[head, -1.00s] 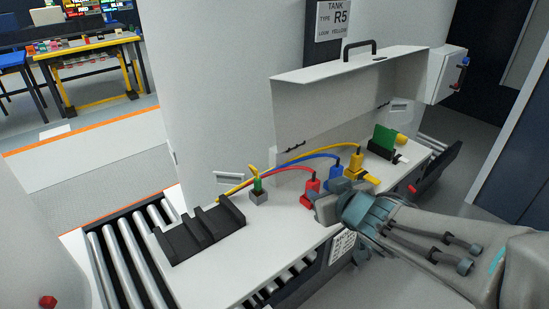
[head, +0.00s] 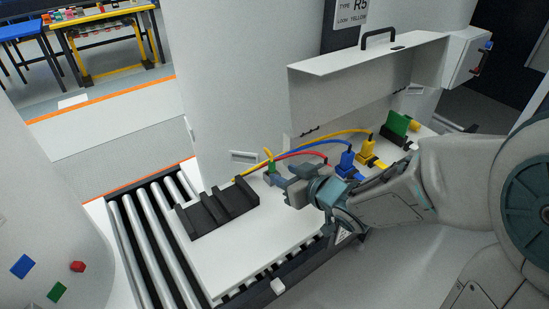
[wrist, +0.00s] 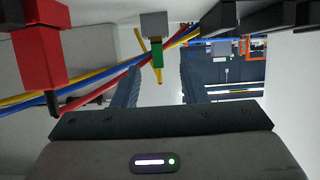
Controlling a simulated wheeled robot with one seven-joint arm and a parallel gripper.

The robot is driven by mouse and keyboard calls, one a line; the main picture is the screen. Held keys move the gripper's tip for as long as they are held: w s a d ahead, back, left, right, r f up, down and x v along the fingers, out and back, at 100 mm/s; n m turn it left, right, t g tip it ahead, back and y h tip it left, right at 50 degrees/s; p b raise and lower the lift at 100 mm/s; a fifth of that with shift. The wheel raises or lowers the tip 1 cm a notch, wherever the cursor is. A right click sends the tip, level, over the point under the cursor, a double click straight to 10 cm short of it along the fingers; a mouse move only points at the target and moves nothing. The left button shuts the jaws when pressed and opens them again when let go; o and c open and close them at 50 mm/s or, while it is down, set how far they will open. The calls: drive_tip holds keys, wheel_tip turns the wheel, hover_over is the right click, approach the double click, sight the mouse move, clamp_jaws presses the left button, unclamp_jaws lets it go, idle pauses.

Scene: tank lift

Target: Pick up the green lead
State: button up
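The green lead (head: 271,167) is a small green plug with a yellow tip, upright on a grey block on the white shelf. In the wrist view, where the scene appears upside down, the green lead (wrist: 157,52) hangs from the grey block (wrist: 154,25). My gripper (head: 277,178) is beside it in the head view, close to the grey block. In the wrist view my gripper (wrist: 160,75) has its two fingers spread apart, with the green lead seen in the gap between them. Nothing is held. Contact cannot be told.
A red connector (wrist: 38,60) shows at the left of the wrist view. Blue (head: 346,165) and yellow (head: 366,150) connectors stand behind my gripper, with cables running to the left. A black slotted holder (head: 218,209) lies to the left. A white hood (head: 365,55) overhangs the shelf's back.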

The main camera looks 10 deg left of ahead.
sight(274, 166)
drive_tip(key=shift+x, duration=1.95)
drive_tip(key=shift+r+p+x, duration=0.15)
drive_tip(key=shift+p+x, duration=0.25)
drive_tip(key=shift+x, duration=0.55)
drive_tip(key=shift+r+p+x, duration=0.1)
drive_tip(key=shift+p+x, duration=0.3)
drive_tip(key=shift+x, duration=1.35)
drive_tip(key=shift+w+d, duration=0.1)
clamp_jaws()
